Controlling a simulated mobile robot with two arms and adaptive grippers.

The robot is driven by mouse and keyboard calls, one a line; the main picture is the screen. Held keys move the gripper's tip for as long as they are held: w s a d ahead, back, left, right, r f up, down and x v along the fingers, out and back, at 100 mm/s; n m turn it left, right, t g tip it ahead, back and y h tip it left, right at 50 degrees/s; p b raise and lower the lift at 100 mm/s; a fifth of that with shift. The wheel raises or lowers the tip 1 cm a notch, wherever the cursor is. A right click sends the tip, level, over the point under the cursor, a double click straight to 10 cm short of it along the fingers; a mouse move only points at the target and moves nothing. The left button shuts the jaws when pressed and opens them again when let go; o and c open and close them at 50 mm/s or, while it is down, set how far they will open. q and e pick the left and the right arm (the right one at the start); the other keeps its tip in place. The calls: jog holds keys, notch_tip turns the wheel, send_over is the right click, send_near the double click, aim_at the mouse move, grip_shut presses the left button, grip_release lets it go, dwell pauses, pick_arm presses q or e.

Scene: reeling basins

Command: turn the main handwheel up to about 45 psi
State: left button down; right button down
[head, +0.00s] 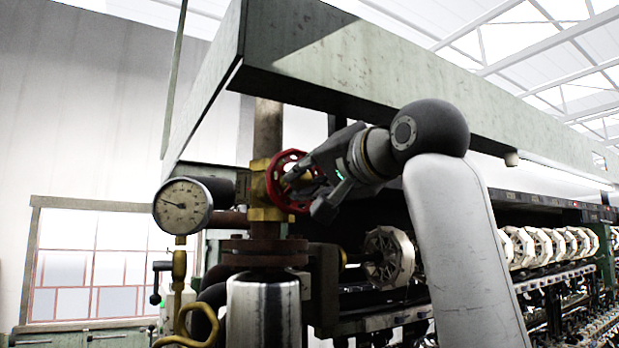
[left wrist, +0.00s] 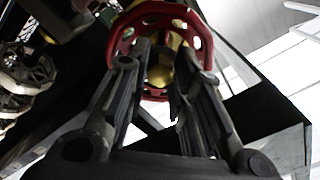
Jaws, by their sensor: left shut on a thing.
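The red handwheel (head: 276,182) sits on a brass valve (head: 262,200) on a vertical rusty pipe. My left gripper (head: 298,186) is at the wheel's right side, shut on it. In the left wrist view the red wheel (left wrist: 150,12) lies at the fingertips of my gripper (left wrist: 163,62), with the brass hub behind, between the fingers. A round pressure gauge (head: 181,207) is left of the valve; its needle points left and slightly up, and its numbers are too small to read. The fingers partly hide the wheel. My right gripper is not in view.
A pale green beam (head: 340,60) runs close above the wheel and arm. A steel cylinder (head: 263,312) stands below the valve. Rows of white reels (head: 540,246) and machinery fill the right.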

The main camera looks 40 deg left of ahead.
pick_arm(q)
jog(key=shift+f, duration=0.15)
jog(key=c, duration=1.4)
grip_release()
jog(key=shift+o, duration=0.2)
jog(key=shift+d, duration=0.1)
